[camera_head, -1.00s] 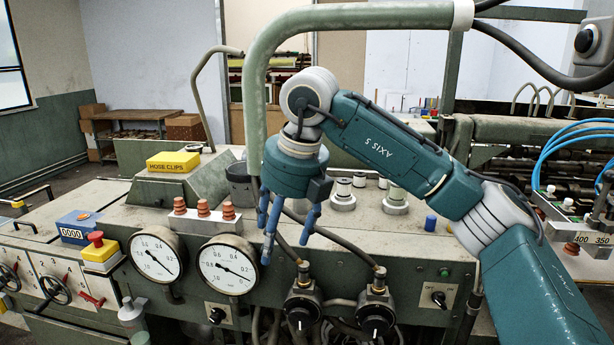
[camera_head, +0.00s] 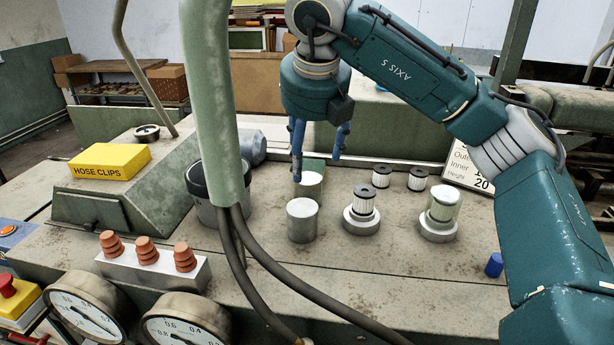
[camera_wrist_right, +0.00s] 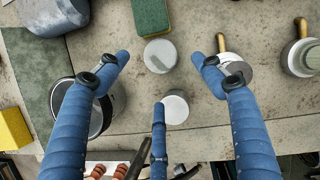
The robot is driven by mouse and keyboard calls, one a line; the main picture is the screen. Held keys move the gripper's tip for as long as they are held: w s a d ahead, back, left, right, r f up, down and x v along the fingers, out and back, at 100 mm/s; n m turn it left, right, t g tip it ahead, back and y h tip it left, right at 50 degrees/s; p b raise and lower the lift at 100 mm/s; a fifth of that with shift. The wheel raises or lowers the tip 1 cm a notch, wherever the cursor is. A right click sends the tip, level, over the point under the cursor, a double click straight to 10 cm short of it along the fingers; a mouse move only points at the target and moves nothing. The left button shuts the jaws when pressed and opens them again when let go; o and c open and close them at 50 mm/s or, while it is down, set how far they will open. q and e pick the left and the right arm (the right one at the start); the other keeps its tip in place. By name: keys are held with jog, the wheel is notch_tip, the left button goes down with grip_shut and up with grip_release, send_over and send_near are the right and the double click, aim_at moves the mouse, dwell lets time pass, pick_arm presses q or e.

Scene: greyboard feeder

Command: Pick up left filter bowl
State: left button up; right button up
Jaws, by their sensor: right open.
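My right gripper (camera_head: 318,160) hangs fingers down, open and empty, above the back of the bench; its blue fingers (camera_wrist_right: 160,75) spread in the right wrist view. Below them stand two round, pale-topped cups. The nearer grey cup (camera_head: 302,222) shows in the wrist view (camera_wrist_right: 175,108) close to the lower finger's tip. The farther cup (camera_head: 308,186) shows between the two upper fingertips (camera_wrist_right: 160,56). I cannot tell which is the left filter bowl. To their right, one base carries a bare pleated filter (camera_head: 362,200); another carries a clear-walled bowl (camera_head: 441,205). My left gripper is not in view.
A thick green pipe (camera_head: 208,100) and black hoses (camera_head: 262,270) stand in front, left of the cups. A dark bucket (camera_head: 205,185), green sponge (camera_wrist_right: 152,18), two loose filters (camera_head: 382,175) and a yellow box (camera_head: 110,161) are nearby.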

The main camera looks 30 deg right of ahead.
aim_at(309, 179)
jog(key=p+x, duration=0.1)
jog(key=x, duration=0.2)
jog(key=shift+s+d+f, duration=0.1)
jog(key=shift+s+f, duration=0.05)
jog(key=shift+f, duration=0.4)
jog(key=p+x, duration=0.2)
jog(key=x, duration=0.3)
jog(key=shift+w+d+f, duration=0.1)
jog(key=shift+w, duration=0.2)
jog(key=shift+w+f, duration=0.1)
jog(key=shift+f, duration=0.1)
jog(key=shift+c, duration=1.3)
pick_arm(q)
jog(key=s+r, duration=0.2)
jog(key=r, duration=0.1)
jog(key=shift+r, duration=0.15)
pick_arm(e)
jog(key=c, duration=0.8)
